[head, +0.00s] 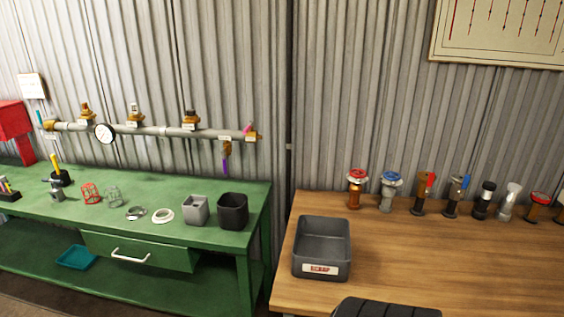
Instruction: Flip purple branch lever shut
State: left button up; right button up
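The purple lever (225,166) hangs straight down from a small brass branch valve (227,148) under the right end of the grey pipe (205,133). The pipe runs along the corrugated wall above the green bench. A small pink lever or handle (248,129) sticks up at the brass fitting (251,137) on the pipe's right end. The valve's details and small labels are too small to read. Neither of my grippers is in view.
A black bin (233,209) and a grey bin (195,209) stand on the green bench (180,185) below the lever. A round gauge (104,133) sits on the pipe. The wooden table (430,255) at right holds a grey tray (321,237) and several valves.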

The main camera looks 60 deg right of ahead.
aim_at(225, 163)
jog(key=i+l+z, duration=0.1)
jog(key=z, duration=0.4)
jog(key=i+z, duration=0.2)
jog(key=z, duration=0.25)
jog(key=i+z, duration=0.2)
jog(key=z, duration=0.3)
jog(key=i+j+z, duration=0.15)
jog(key=z, duration=0.3)
jog(key=i+j+z, duration=0.15)
jog(key=i+j, duration=0.15)
jog(key=i+j+z, duration=0.2)
jog(key=j, duration=0.25)
jog(key=i+j+z, duration=0.15)
jog(key=i+j, duration=0.25)
jog(key=k+j, duration=0.1)
jog(key=j, duration=0.7)
